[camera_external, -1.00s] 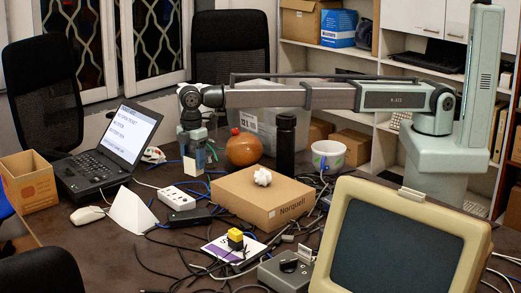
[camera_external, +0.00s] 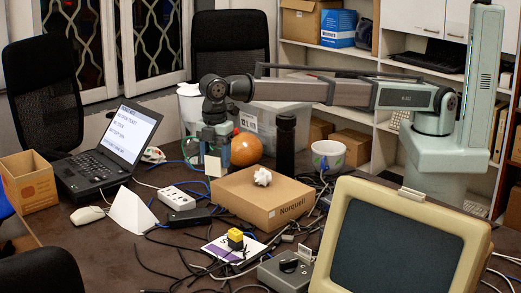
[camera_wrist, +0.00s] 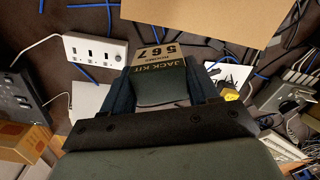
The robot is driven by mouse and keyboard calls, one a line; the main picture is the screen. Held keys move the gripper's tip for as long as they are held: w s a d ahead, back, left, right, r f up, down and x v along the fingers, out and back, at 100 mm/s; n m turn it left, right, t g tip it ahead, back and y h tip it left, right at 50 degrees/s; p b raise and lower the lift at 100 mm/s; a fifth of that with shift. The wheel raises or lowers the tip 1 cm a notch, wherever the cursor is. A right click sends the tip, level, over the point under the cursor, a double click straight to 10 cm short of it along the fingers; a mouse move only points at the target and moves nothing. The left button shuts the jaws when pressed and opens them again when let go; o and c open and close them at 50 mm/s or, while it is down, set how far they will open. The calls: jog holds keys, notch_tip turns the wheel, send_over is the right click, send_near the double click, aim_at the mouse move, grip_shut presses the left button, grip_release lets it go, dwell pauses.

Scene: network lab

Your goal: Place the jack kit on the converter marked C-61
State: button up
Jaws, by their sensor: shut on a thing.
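My gripper (camera_external: 214,152) is shut on the jack kit (camera_external: 213,166), a beige box. In the wrist view the jack kit (camera_wrist: 160,62) shows the print "JACK KIT" and "567" between my fingers. It is held in the air at the back-left of the Norquell cardboard box (camera_external: 262,195). I cannot read a C-61 mark on any device, so I cannot tell which is the converter. Possible devices are a black box (camera_external: 187,217) on the table and a grey unit with a knob (camera_external: 288,270) at the front.
A white crumpled ball (camera_external: 262,177) sits on the cardboard box. A white power strip (camera_external: 177,199), a white wedge (camera_external: 132,211), a yellow block (camera_external: 235,235) and many loose cables lie around. A monitor (camera_external: 400,245) blocks the front right.

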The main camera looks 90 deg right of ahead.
jog(key=s+a+r+n, duration=0.15)
jog(key=s+a, duration=0.35)
jog(key=s, duration=0.7)
jog(key=m, duration=0.4)
send_over(325, 202)
jog(key=s+d, duration=0.2)
jog(key=s, duration=0.2)
jog(key=f, duration=0.1)
jog(key=shift+w+d+f+m, duration=0.15)
jog(key=shift+f+m, duration=0.4)
jog(key=shift+f, duration=1.95)
jog(key=shift+d+f+m, duration=0.1)
jog(key=shift+f+m, duration=0.4)
jog(key=shift+f, duration=2)
jog(key=shift+f, duration=0.15)
jog(key=o, duration=1.1)
